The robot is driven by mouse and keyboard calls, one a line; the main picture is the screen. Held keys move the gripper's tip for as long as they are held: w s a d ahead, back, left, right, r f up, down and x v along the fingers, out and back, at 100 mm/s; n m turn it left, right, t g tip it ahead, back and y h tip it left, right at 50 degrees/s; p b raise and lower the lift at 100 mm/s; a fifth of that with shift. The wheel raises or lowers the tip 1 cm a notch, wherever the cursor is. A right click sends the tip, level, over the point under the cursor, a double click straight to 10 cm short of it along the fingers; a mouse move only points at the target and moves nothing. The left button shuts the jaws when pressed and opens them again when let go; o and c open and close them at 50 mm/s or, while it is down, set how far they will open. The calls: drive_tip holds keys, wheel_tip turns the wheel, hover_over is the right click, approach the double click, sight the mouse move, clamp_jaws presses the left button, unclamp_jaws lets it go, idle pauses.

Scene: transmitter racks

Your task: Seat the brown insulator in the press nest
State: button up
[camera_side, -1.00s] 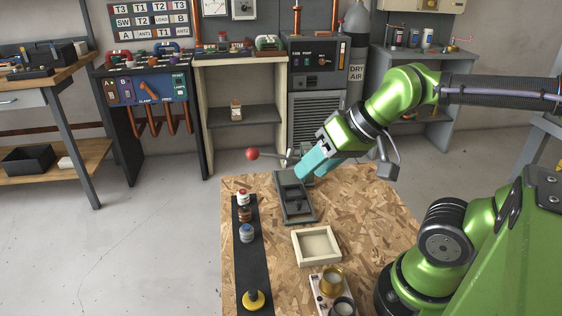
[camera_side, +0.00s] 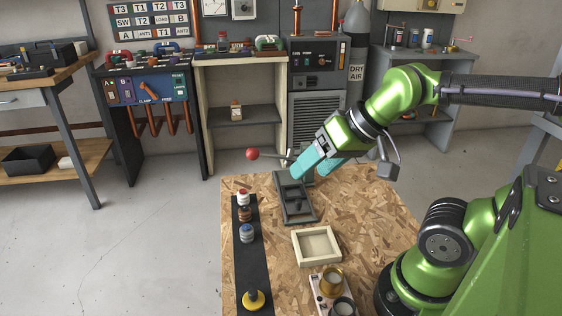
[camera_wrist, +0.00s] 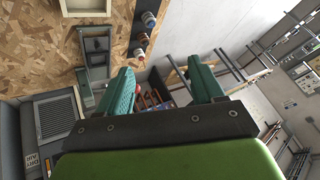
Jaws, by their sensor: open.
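The brown insulator (camera_side: 245,214) stands upright on the black strip (camera_side: 251,270), between a red-and-white piece (camera_side: 243,197) and a blue-grey piece (camera_side: 247,234). It also shows small in the wrist view (camera_wrist: 143,39). The grey-green press (camera_side: 288,183) stands to the right of the strip, with a red-balled lever (camera_side: 253,154) at its far end. A dark shape lies in its recess; I cannot tell whether it is a separate part. My gripper (camera_side: 313,174) is open above the far end of the press, tilted.
An empty cream tray (camera_side: 297,248) lies in front of the press. A pale holder with a brass cup (camera_side: 331,283) and a grey cup is nearer. A yellow piece (camera_side: 254,299) stands at the strip's near end. Bare chipboard (camera_side: 370,205) is free at right.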

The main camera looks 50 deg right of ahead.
drive_tip(key=m+g+h, duration=0.4)
drive_tip(key=m+h, duration=0.1)
approach(244, 207)
drive_tip(key=x, duration=1)
drive_tip(key=shift+s+f, duration=0.1)
drive_tip(key=shift+f, duration=0.05)
drive_tip(key=c, duration=1.1)
drive_tip(key=shift+c, duration=0.3)
